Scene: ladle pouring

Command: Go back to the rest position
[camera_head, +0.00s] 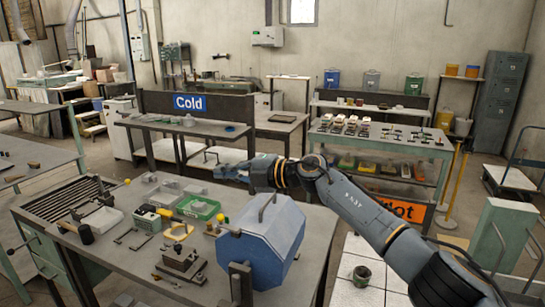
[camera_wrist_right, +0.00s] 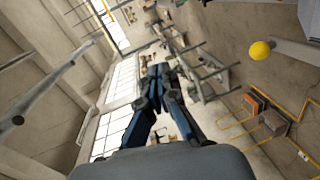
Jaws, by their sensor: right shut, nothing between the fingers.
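My right gripper (camera_head: 218,173) reaches in from the right over the workbench (camera_head: 130,262), pointing left. It is shut and empty. It hangs above the table, behind the blue faceted container (camera_head: 262,247) in the head view. In the right wrist view the two fingers of this gripper (camera_wrist_right: 159,72) meet at their tips with nothing between them. My left gripper is not in view.
The workbench carries a green tray (camera_head: 198,207), a white tray (camera_head: 103,220) and several small tools. A rack with a blue "Cold" sign (camera_head: 190,103) stands behind. A shelf table (camera_head: 380,140) with an orange sign (camera_head: 402,208) stands right. Open floor lies between them.

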